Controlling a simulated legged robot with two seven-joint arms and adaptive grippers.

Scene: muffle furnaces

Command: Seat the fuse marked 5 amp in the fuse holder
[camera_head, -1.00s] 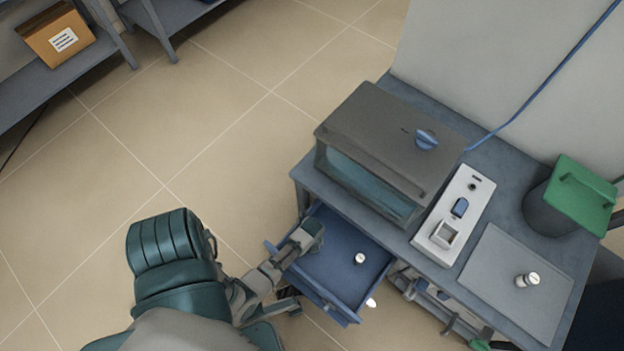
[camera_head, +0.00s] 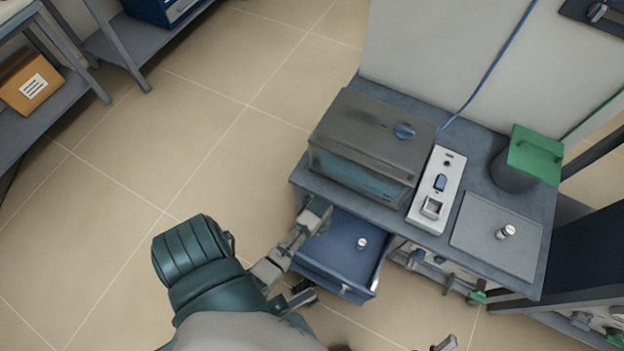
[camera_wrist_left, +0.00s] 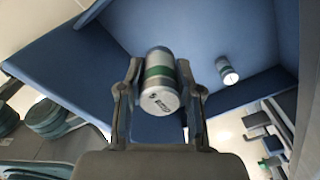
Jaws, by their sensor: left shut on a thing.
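My left gripper (camera_head: 318,212) is at the left side of the open blue drawer (camera_head: 340,270). In the left wrist view it (camera_wrist_left: 160,100) is shut on a silver fuse with a green band (camera_wrist_left: 159,80), whose end marking is too small to read. The held fuse is hidden in the head view. A second, pale fuse (camera_head: 362,243) stands in the drawer; it also shows in the left wrist view (camera_wrist_left: 227,70). A third fuse (camera_head: 506,231) is on the grey mat (camera_head: 480,245). My right gripper is not clearly seen.
A grey furnace (camera_head: 370,130) stands on the bench above the drawer, left of the panel. A dark bin with a green lid (camera_head: 536,155) stands at the bench's back right. A blue cable runs down the wall. Open floor lies left of the bench.

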